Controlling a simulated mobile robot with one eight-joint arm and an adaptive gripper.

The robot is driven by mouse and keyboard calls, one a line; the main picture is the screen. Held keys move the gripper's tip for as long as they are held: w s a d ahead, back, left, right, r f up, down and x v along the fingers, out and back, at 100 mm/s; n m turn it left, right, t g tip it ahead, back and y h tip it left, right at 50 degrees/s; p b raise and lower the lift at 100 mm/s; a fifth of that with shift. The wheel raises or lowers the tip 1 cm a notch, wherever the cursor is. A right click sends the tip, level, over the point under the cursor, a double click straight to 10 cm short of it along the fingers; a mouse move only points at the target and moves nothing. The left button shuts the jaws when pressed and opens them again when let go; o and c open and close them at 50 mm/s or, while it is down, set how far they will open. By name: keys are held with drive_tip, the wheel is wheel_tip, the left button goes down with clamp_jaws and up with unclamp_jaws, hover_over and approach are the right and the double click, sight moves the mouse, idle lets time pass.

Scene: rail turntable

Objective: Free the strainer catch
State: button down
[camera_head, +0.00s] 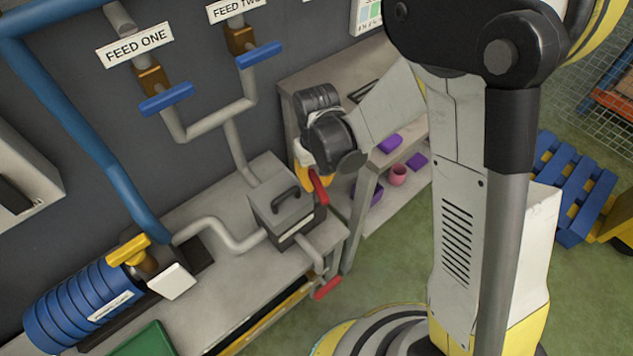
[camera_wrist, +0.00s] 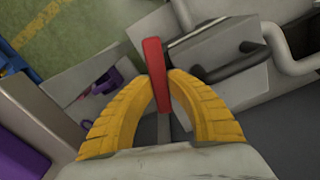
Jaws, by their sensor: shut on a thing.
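The strainer is a grey box (camera_head: 285,204) with a dark handle on its lid, standing on the bench with pipes joined to it. Its red catch (camera_head: 319,187) is at the box's right side, partly behind my gripper (camera_head: 316,178). In the wrist view my gripper's yellow fingers (camera_wrist: 163,85) are shut on the red catch (camera_wrist: 155,75), one finger on each side. The grey box (camera_wrist: 215,50) and its dark handle (camera_wrist: 237,63) show just beyond it. How the catch meets the box is hard to make out.
A pipe with a red lever (camera_head: 327,288) hangs at the bench's front edge. Blue-handled valves (camera_head: 166,98) labelled FEED ONE and FEED TWO are on the wall. A blue ribbed cylinder (camera_head: 85,300) lies left. Shelves (camera_head: 385,195) with purple items stand behind my arm.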

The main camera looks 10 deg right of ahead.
drive_tip(key=shift+n, duration=0.6)
drive_tip(key=c, duration=1.3)
unclamp_jaws()
